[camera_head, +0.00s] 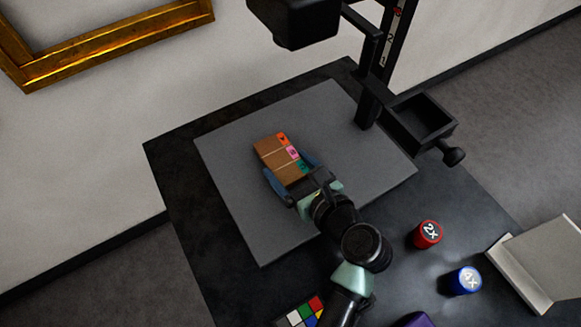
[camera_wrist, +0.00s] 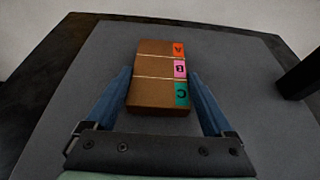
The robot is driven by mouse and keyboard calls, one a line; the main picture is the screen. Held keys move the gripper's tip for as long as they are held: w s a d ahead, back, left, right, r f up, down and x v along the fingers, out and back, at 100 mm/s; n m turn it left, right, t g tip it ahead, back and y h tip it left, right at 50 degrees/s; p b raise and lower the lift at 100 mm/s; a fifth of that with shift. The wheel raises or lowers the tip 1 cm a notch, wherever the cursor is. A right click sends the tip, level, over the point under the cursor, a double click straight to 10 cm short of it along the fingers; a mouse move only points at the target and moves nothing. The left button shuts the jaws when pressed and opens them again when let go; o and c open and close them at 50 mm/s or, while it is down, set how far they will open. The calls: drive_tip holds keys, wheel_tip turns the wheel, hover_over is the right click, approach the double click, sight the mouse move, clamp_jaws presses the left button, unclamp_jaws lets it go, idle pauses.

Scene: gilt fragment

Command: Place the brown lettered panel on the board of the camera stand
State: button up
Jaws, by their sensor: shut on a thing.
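The brown lettered panel (camera_head: 272,156) has a wood-like face with pale dividing lines and orange, pink and green tabs marked A, B and C along its right edge. In the wrist view the panel (camera_wrist: 155,88) sits between the two blue fingers. My gripper (camera_head: 287,168) is shut on its sides; it also shows in the wrist view (camera_wrist: 161,78). The panel is over the middle of the grey board (camera_head: 235,200) of the camera stand (camera_head: 370,100). I cannot tell whether its underside touches the board. The board fills much of the wrist view (camera_wrist: 85,65).
The stand's black column and overhead head (camera_head: 294,22) rise behind the board. A black open tray (camera_head: 447,128) is at its right. A red 2X cylinder (camera_head: 428,234), a blue 4X cylinder (camera_head: 465,281), a colored cube (camera_head: 305,312) and a grey box (camera_head: 540,262) lie nearer the front.

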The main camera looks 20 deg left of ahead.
drive_tip(key=shift+f, duration=0.25)
drive_tip(key=o, duration=1.2)
drive_tip(key=shift+c, duration=0.2)
drive_tip(key=shift+r, duration=0.15)
drive_tip(key=p+v, duration=0.1)
drive_tip(key=v, duration=1.1)
